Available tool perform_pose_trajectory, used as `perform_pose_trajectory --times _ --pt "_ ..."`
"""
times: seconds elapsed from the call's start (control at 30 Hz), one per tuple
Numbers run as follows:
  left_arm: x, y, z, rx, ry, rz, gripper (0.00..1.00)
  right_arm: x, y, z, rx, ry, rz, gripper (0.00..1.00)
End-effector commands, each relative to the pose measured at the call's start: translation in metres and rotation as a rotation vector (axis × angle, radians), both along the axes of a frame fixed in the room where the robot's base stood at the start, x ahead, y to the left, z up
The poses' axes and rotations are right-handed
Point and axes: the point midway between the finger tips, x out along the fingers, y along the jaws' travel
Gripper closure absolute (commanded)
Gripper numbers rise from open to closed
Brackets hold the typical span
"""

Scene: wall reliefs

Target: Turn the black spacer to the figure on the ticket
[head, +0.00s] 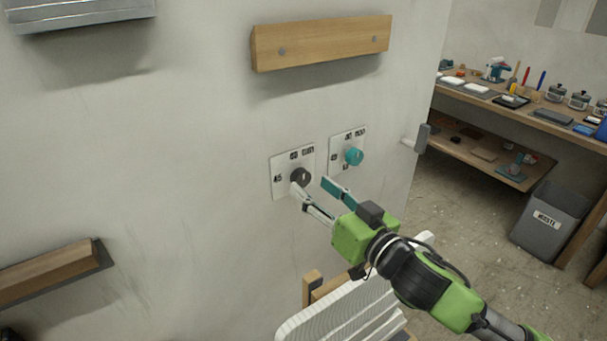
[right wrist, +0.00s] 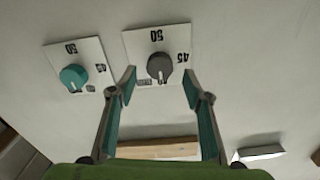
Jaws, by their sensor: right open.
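The black spacer is a round dark knob (head: 301,176) on a white plate (head: 278,188) on the wall. In the right wrist view the knob (right wrist: 159,66) sits between my fingers, with a pale pointer line toward the picture's bottom. Figures 50 and 45 show around it; others are partly hidden or too small to read. My right gripper (head: 311,184) is open; its fingers reach to the knob from either side in the right wrist view (right wrist: 159,76). I cannot tell whether they touch it. My left gripper is out of view. I can make out no ticket.
A teal knob (head: 354,156) on a second plate is close to the right. A wooden rail (head: 322,42) is above, a wooden ledge (head: 48,272) at lower left. A white ribbed piece (head: 345,312) is below my gripper. A door handle (head: 420,139) projects at the right edge.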

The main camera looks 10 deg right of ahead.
Motion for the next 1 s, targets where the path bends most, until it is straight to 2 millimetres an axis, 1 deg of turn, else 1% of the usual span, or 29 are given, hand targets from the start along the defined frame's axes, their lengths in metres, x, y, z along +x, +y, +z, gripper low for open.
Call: perform_pose_trajectory --times 0.03,0.1,0.2,0.3,0.43,0.67,0.77,0.8,0.83,1.0 --pt "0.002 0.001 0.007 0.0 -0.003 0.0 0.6 0.01 0.004 0.004 0.002 -0.001 -0.001 0.55" --pt "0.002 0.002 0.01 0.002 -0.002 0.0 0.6 0.02 0.008 0.004 0.001 -0.001 0.0 0.55" --pt "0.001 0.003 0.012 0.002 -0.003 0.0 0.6 0.031 0.012 0.002 0.0 -0.001 -0.001 0.55" --pt "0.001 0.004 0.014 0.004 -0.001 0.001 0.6 0.038 0.016 0.001 0.0 0.0 0.0 0.55" --pt "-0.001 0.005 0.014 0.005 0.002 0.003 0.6 0.042 0.017 0.0 0.0 0.0 0.0 0.55" --pt "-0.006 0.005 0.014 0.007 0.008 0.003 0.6 0.042 0.017 0.0 0.0 0.001 0.0 0.55" --pt "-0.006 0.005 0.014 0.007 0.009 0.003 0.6 0.042 0.017 0.0 0.0 0.001 0.0 0.78" --pt "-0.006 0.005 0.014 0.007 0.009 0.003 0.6 0.042 0.017 0.0 0.0 0.001 -0.001 0.89" --pt "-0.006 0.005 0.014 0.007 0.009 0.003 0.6 0.042 0.017 0.0 0.0 0.001 -0.001 0.94" --pt "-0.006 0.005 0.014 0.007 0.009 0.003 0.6 0.042 0.017 0.0 -0.001 0.001 -0.001 0.94"
